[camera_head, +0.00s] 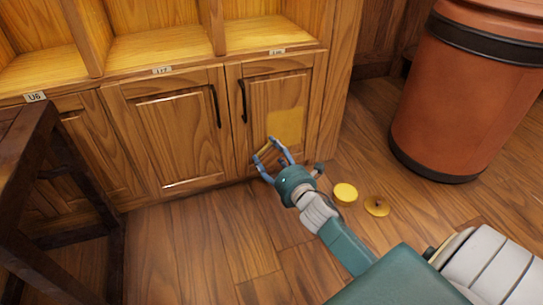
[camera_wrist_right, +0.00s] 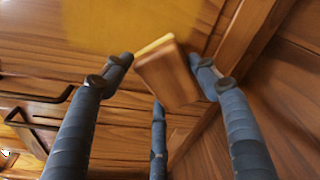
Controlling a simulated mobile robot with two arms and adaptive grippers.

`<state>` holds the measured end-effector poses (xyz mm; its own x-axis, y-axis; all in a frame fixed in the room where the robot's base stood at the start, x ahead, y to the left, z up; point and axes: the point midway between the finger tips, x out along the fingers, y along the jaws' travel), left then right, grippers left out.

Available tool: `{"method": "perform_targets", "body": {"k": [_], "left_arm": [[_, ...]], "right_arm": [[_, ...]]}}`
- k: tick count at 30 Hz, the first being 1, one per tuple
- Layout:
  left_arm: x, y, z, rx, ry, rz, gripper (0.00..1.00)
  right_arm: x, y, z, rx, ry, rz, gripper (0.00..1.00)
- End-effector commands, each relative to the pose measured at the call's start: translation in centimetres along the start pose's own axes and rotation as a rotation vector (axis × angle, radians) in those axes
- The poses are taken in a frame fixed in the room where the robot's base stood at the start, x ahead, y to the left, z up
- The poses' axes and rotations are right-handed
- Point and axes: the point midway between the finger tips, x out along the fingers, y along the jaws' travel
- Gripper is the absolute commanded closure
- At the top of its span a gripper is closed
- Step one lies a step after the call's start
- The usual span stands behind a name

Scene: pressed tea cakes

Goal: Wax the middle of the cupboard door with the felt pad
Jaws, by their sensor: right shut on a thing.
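The wooden cupboard door (camera_head: 262,92) has a black handle at its left edge. A yellow, waxy-looking patch (camera_head: 286,125) covers the right middle of its panel; the patch also fills the top of the right wrist view (camera_wrist_right: 130,18). My right gripper (camera_head: 271,148) is at the lower part of this door, below and left of the patch. In the right wrist view its fingers hold the felt pad (camera_wrist_right: 168,80), a wooden block with a yellow edge facing the door. Whether the pad touches the door cannot be told. My left gripper is out of view.
An open yellow tin (camera_head: 345,193) and a brassy lid (camera_head: 377,205) lie on the floor, right of my right gripper. A large terracotta bin (camera_head: 464,95) stands at the right. A dark wooden stand (camera_head: 30,190) is at the left. Floor before the left door is clear.

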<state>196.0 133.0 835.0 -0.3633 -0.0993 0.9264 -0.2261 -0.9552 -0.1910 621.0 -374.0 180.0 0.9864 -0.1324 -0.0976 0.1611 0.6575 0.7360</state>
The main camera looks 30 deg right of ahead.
Motion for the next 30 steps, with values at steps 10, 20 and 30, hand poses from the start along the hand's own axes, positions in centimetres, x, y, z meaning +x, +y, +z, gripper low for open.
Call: {"method": "perform_targets", "body": {"k": [10,20,30], "left_arm": [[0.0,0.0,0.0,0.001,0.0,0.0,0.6],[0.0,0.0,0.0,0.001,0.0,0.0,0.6],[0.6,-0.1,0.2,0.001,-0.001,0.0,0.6]], "right_arm": [[0.7,0.1,0.1,-0.001,0.0,0.002,0.62],[1.4,0.1,0.3,-0.002,-0.001,0.002,0.62],[1.1,-1.0,1.4,-0.003,0.0,-0.002,0.62]]}}
